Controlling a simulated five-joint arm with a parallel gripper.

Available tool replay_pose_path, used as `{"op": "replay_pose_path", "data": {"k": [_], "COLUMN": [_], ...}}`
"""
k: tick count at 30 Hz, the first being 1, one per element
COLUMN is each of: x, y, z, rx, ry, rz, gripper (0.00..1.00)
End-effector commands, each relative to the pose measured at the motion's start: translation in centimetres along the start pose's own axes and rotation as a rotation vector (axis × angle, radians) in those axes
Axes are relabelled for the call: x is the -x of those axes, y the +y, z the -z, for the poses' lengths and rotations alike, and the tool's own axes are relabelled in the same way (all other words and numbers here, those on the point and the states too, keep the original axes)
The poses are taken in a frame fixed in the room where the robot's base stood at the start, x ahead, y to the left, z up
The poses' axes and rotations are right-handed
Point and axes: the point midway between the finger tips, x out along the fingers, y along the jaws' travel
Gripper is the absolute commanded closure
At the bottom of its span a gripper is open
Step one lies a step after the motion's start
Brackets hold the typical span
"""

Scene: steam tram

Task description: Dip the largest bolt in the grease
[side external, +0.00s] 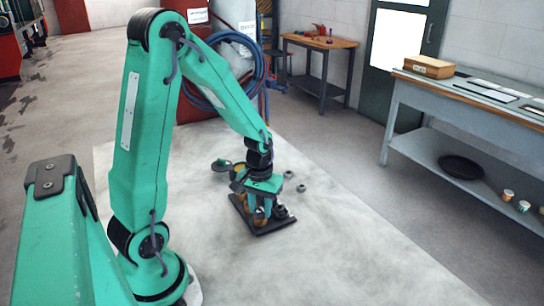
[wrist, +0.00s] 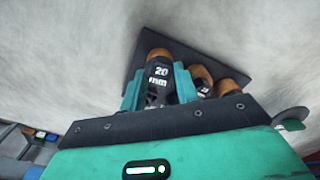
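In the wrist view a dark piece marked "20 mm" (wrist: 158,76) with an orange-brown top lies between the teal fingertips of my gripper (wrist: 160,88). The fingers are close along both its sides; I cannot tell whether they press on it. Two smaller orange-brown pieces, one in the middle (wrist: 203,78) and one at the right (wrist: 229,87), stand beside it on a black rack (wrist: 202,63). In the side view my gripper (side external: 259,204) is low over the black rack (side external: 272,228) and hides most of its pieces. A yellowish tin (side external: 238,170), perhaps the grease, shows partly behind my gripper.
A dark round lid-like disc (side external: 221,165) lies beside the tin. Small grey nuts, one farther right (side external: 301,188) and one behind (side external: 289,174), lie on the pale floor. A workbench (side external: 470,95) stands at the right.

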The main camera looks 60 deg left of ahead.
Motion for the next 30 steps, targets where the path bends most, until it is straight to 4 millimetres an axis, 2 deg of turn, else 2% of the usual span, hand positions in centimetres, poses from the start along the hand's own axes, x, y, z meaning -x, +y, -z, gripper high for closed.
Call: {"op": "replay_pose_path", "data": {"k": [30], "x": [1.8], "y": [0.0], "z": [0.0], "rx": [0.0], "ry": [0.001], "rz": [0.0], "gripper": [0.91]}}
